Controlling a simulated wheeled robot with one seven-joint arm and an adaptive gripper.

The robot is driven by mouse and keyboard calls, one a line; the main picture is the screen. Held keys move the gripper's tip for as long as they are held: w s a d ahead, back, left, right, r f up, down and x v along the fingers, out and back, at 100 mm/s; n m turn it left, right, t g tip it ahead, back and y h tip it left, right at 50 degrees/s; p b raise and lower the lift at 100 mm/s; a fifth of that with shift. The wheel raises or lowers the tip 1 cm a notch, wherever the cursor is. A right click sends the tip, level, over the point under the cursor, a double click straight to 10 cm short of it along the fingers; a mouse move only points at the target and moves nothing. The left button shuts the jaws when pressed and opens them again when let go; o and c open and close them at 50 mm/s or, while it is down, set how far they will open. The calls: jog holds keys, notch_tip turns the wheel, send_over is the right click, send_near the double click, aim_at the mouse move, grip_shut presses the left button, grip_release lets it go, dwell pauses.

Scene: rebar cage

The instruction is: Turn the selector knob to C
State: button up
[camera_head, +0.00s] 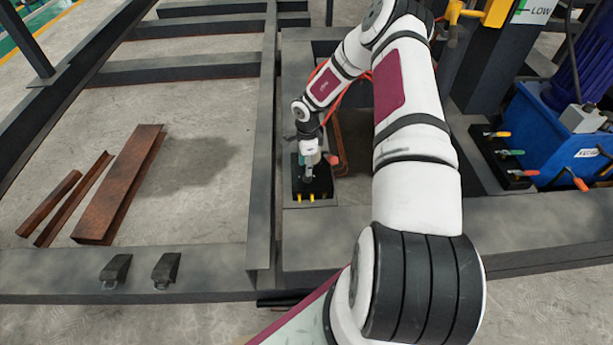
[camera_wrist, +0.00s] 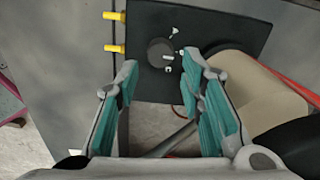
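The selector knob (camera_wrist: 157,50) is a dark round disc on a black box (camera_wrist: 225,25) in the wrist view. Small pale marks show on and beside it; no letter is readable, so I cannot tell its setting. My gripper (camera_wrist: 159,66) is open, with its teal-padded fingers pointing at the box and the fingertips to either side of the knob's lower part. Nothing is held between them. Contact with the knob is not clear. In the head view my gripper (camera_head: 309,172) is over the black box (camera_head: 325,186), and it hides the knob there.
Two yellow fittings (camera_wrist: 114,48) stick out of the box's side. Steel beams (camera_head: 262,150) surround the box. An orange-red cable (camera_head: 352,92) runs behind my wrist. A blue machine (camera_head: 545,130) and a valve block with coloured levers (camera_head: 500,155) stand right. Rusty steel pieces (camera_head: 120,190) lie left.

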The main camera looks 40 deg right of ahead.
aim_at(307, 178)
notch_tip(307, 178, down, 5)
jog(key=shift+f+b, duration=0.1)
jog(key=shift+b, duration=0.5)
grip_shut()
